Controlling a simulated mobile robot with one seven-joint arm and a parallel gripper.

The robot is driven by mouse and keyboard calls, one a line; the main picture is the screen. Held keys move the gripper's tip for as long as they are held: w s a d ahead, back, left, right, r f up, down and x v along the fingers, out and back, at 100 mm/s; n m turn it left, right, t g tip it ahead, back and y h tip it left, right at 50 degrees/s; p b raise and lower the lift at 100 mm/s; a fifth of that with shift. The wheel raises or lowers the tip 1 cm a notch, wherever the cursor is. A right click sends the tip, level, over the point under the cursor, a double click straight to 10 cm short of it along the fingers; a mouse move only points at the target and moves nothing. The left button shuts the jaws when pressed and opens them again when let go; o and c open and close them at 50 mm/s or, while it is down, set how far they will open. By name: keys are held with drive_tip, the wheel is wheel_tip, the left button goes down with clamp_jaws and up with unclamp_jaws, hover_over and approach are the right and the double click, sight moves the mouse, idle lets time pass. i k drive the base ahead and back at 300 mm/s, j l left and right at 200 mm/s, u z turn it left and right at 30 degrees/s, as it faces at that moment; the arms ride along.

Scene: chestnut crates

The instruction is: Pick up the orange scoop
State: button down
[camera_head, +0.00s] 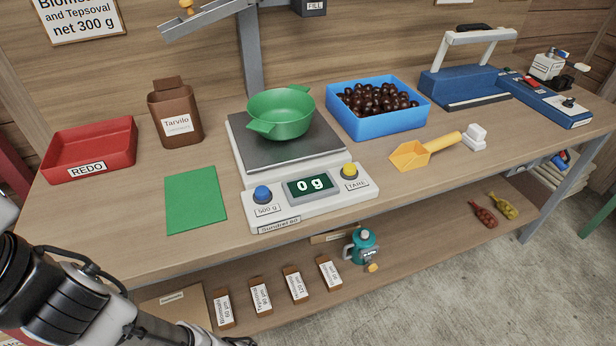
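The orange scoop (411,155) lies on the workbench (330,245), right of the scale and in front of the blue crate. Its bowl points left. Its yellow-orange handle runs up to the right, with its end beside a small white block (474,138); I cannot tell whether they touch. Part of my arm shows at the lower left, far from the scoop. My gripper is outside the picture.
A scale (308,195) reading 0 g carries a green pan (281,124). A blue crate (372,130) holds chestnuts. A blue sealer (462,88) stands behind the scoop. The bench is clear in front of the scoop. A red tray (92,160) is at left.

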sight(409, 156)
drive_tip(key=i+l, duration=0.1)
drive_tip(key=l, duration=0.2)
drive_tip(key=i+l, duration=0.1)
drive_tip(key=l, duration=0.25)
drive_tip(key=i+l, duration=0.1)
drive_tip(key=l, duration=0.2)
drive_tip(key=i, duration=0.5)
